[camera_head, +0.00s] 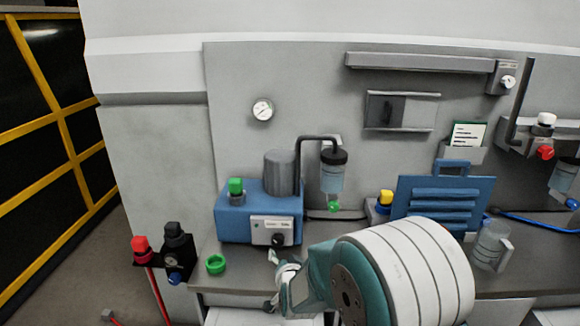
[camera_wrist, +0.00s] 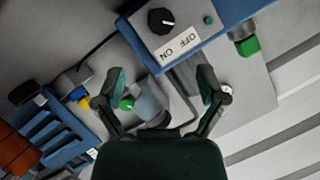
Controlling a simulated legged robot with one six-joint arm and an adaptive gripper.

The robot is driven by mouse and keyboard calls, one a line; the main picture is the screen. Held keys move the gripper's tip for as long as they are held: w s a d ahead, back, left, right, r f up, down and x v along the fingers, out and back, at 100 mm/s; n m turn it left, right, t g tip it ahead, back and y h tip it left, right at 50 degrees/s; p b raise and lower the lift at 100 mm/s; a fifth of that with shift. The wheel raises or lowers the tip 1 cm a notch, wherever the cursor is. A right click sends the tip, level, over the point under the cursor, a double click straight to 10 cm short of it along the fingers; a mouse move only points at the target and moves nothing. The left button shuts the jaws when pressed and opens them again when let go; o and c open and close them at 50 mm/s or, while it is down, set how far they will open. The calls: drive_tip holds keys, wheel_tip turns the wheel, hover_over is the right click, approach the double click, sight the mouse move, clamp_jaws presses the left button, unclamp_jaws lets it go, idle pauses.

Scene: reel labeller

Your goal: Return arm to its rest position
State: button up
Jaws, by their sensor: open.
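My gripper (camera_head: 271,281) is at the lower middle of the head view, in front of the bench and below the blue pump box (camera_head: 233,222). My white and teal arm reaches in from the lower right and hides part of the bench. In the wrist view the two fingers of my gripper (camera_wrist: 160,72) stand wide apart with nothing held between them. Beyond the fingertips is the blue box (camera_wrist: 228,12) with its black knob (camera_wrist: 161,20) and OFF/ON label (camera_wrist: 179,46).
A green ring (camera_head: 215,264) lies on the bench left of my gripper. A red-and-black fixture (camera_head: 172,250) stands at the bench's left end. A blue louvred panel (camera_head: 443,206) and a clear jug (camera_head: 491,246) are to the right. The wall (camera_head: 300,80) rises behind.

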drive_tip(key=s+d+r+n+g, duration=0.3)
drive_tip(key=s+d+r+g, duration=0.1)
drive_tip(key=s+d+r, duration=0.75)
drive_tip(key=s+d+r+g+h, duration=0.1)
drive_tip(key=s+d+g, duration=0.1)
drive_tip(key=s, duration=0.8)
drive_tip(key=s+d+r+n+g+h, duration=0.1)
drive_tip(key=s+d, duration=0.3)
drive_tip(key=s, duration=0.7)
drive_tip(key=shift+s+r+n+g+h, duration=0.3)
drive_tip(key=shift+r+g, duration=0.05)
drive_tip(key=shift+g, duration=0.15)
drive_tip(key=shift+d, duration=0.15)
